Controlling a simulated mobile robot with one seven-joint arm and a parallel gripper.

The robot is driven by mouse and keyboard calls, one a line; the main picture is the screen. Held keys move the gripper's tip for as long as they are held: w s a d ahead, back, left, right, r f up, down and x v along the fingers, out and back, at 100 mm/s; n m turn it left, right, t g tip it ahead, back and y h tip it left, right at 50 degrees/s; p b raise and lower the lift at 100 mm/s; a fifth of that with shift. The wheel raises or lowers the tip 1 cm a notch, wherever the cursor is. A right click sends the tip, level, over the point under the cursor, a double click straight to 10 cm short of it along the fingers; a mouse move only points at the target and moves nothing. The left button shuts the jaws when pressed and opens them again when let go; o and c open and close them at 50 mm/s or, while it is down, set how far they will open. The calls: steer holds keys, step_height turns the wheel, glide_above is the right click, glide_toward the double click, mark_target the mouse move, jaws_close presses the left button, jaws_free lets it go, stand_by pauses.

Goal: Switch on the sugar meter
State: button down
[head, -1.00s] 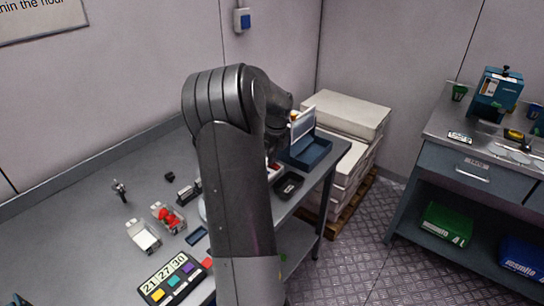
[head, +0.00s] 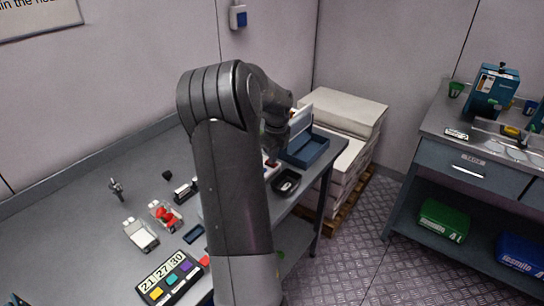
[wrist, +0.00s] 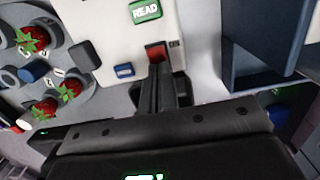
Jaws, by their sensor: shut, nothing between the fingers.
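The sugar meter, a white box (wrist: 110,38) in the wrist view, has a green READ button (wrist: 145,11), a blue button (wrist: 124,71) and a red switch (wrist: 156,51). My gripper (wrist: 157,70) is shut and empty, its fingertips right at the near side of the red switch. I cannot tell whether they touch it, and the fingers hide part of it. In the head view my arm hides most of the meter; only a small white and red part (head: 271,163) shows beside it.
In the wrist view, a grey holder with strawberries (wrist: 44,103) is left of the meter and a dark blue tray (wrist: 240,82) is right. In the head view, a small black tray (head: 293,195) lies near the bench edge, and clamshells (head: 141,235) lie on the left.

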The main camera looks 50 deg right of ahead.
step_height(320, 180, up, 14)
steer(key=s, duration=0.2)
stand_by(0.4)
steer(key=shift+w+r+t, duration=0.1)
steer(key=shift+w+t, duration=0.2)
steer(key=shift+w, duration=0.5)
steer(key=f, duration=0.4)
steer(key=w+f, duration=0.1)
steer(key=f, duration=0.4)
steer(key=w+f, duration=0.1)
steer(key=f, duration=0.4)
